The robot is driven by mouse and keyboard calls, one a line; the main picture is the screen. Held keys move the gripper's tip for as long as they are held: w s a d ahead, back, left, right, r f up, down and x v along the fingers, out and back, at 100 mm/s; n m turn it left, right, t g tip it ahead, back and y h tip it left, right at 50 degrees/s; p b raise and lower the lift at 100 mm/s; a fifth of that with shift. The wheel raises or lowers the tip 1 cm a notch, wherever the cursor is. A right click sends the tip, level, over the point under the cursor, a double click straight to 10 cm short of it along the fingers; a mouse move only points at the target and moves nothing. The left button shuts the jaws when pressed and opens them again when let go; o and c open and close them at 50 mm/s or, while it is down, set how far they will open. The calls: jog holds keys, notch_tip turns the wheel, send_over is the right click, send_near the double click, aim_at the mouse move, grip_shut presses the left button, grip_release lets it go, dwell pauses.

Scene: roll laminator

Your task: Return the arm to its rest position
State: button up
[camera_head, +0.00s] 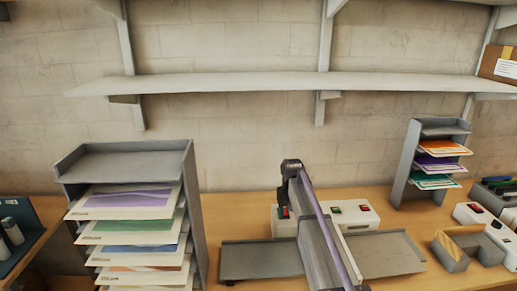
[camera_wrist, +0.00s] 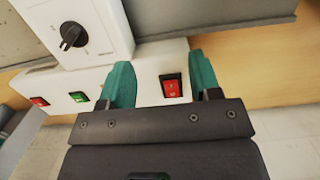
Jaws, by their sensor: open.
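In the wrist view my gripper (camera_wrist: 162,82) is open, its two teal fingers apart with nothing held between them. A red rocker switch (camera_wrist: 171,86) on the laminator's white housing (camera_wrist: 148,70) shows in the gap, nearer the right finger. I cannot tell how far the fingertips are from it. A green switch (camera_wrist: 79,97), another red switch (camera_wrist: 39,101) and a black dial (camera_wrist: 73,36) are to the left. In the head view the white housing (camera_head: 352,216) stands on the bench, partly hidden by a long grey part that looks like my arm. The fingers are not clear there.
Grey plates lie left (camera_head: 250,262) and right (camera_head: 390,255) of the laminator's middle. A paper rack (camera_head: 125,160) stands at the left, a smaller rack (camera_head: 405,165) at the right. A wall shelf (camera_head: 230,84) runs above.

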jog(key=s+f+b, duration=0.3)
jog(key=s, duration=0.7)
jog(key=s+f+b, duration=0.3)
jog(key=s+f, duration=0.1)
jog(key=s, duration=0.7)
jog(key=s+f+t+b, duration=0.1)
jog(key=s+f+b, duration=0.2)
jog(key=s, duration=0.7)
jog(key=shift+s+f+b, duration=0.35)
jog(key=shift+s+f, duration=0.05)
jog(key=shift+f, duration=0.3)
